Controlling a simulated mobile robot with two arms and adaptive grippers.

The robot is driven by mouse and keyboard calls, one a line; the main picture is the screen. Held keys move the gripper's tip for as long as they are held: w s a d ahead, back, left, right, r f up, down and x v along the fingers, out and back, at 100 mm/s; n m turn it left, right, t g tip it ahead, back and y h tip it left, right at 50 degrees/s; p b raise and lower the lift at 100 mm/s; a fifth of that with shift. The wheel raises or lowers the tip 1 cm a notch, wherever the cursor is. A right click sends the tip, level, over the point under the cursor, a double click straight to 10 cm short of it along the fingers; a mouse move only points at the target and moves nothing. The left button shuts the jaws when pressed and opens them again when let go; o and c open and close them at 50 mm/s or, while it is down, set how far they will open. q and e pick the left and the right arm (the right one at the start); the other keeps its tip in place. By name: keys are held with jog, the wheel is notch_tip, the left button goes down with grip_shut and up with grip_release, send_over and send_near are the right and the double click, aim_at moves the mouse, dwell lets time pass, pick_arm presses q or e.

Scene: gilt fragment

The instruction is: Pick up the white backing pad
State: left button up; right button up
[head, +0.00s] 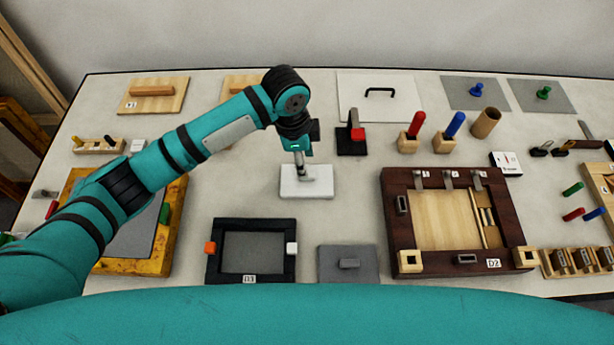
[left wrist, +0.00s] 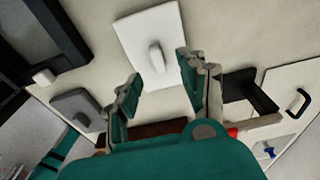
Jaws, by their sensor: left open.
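The white backing pad (head: 318,187) is a flat white rectangle with a small raised grip, lying on the table in the middle of the head view. It also shows in the left wrist view (left wrist: 135,30), with its grip (left wrist: 156,57) upright ahead of the fingers. My left gripper (head: 301,171) is over the pad, pointing down. Its two fingers (left wrist: 160,78) are spread, with nothing between them, and the grip lies just beyond the gap. I cannot tell how high the fingertips are above the pad. My right gripper is not in view.
A dark frame marked D1 (head: 211,262) and a grey pad (head: 330,270) lie in front. A brown frame marked D2 (head: 394,215) lies right. Red and blue handles (head: 416,125) stand in wooden blocks.

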pick_arm(q)
jog(key=shift+s+d+f+p, duration=0.15)
jog(key=shift+f+p, duration=0.25)
jog(key=shift+f, duration=0.2)
jog(key=f, duration=0.2)
jog(key=f+p, duration=0.1)
jog(key=shift+d+f, duration=0.25)
jog(key=shift+f, duration=0.35)
grip_shut()
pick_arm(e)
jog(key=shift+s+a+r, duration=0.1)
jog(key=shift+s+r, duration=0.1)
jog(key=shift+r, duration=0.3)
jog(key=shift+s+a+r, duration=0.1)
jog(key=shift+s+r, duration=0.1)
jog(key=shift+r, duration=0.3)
